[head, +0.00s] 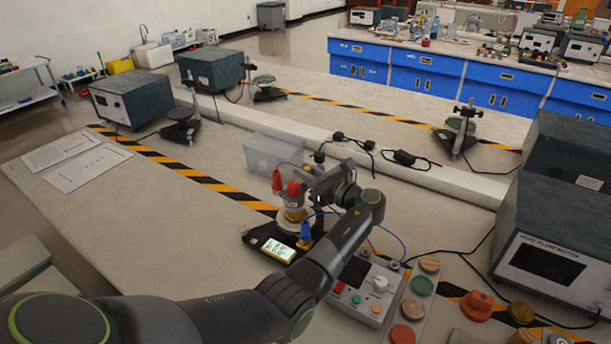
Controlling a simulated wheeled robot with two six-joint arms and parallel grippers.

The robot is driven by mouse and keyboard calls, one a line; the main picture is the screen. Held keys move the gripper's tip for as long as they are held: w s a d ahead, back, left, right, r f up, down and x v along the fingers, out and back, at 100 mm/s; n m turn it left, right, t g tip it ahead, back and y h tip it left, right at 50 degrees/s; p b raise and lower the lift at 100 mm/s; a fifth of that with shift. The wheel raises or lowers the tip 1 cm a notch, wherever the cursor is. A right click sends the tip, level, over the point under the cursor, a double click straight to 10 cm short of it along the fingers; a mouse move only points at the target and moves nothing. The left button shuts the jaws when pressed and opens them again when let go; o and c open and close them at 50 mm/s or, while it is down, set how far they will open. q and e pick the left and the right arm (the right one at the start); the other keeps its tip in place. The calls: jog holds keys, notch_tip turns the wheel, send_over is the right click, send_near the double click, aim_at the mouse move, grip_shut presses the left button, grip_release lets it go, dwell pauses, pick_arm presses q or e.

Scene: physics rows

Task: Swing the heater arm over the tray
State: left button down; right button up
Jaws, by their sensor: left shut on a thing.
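My left arm reaches from the lower left to a small apparatus at the middle of the bench. My left gripper (314,184) is small and dark in the head view, shut at the upper right side of the apparatus on what looks like its heater arm; the exact contact is hidden. The apparatus has red caps (293,188), a brass-coloured body and a pale round plate (294,226) over a black base (258,236). I cannot tell for certain which part is the tray. My right gripper is out of view.
A clear box (268,156) stands behind the apparatus. A control box (364,288) with buttons and cables stands in front on the right, beside coloured discs (413,309). A heat flow meter (548,262) is at the right. The bench left of the striped tape (200,176) is mostly free, with papers (88,167).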

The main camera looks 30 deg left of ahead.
pick_arm(q)
jog(key=shift+d+n+g, duration=0.15)
jog(key=shift+n+g, duration=0.15)
jog(key=shift+g, duration=0.2)
jog(key=c, duration=1.4)
grip_release()
jog(key=shift+o, duration=0.2)
jog(key=shift+b, duration=0.3)
jog(key=b+v, duration=0.3)
jog(key=v, duration=1.4)
jog(key=shift+d+b, duration=0.2)
jog(key=shift+b, duration=0.1)
jog(key=shift+f, duration=0.15)
